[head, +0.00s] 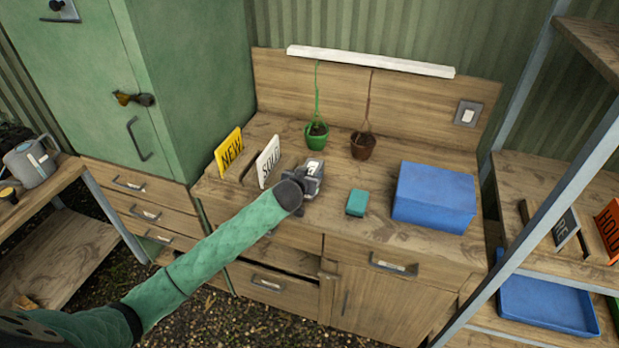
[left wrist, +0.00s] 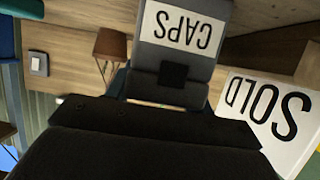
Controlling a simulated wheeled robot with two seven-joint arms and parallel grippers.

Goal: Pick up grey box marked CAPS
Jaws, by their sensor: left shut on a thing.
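The grey box marked CAPS (head: 314,167) is at my left gripper on the wooden workbench's left half, just right of the white SOLD sign (head: 268,161). In the left wrist view the box (left wrist: 178,62) shows close up, its white CAPS label upside down. My left gripper (head: 304,183) is shut on the box; a dark finger pad lies against it. The arm hides the box's lower part in the head view, so I cannot tell whether it touches the bench top. My right gripper is not in view.
A yellow NEW sign (head: 230,149) stands left of SOLD. A small teal box (head: 357,203) and a large blue box (head: 434,196) sit to the right. Bare bench lies between them.

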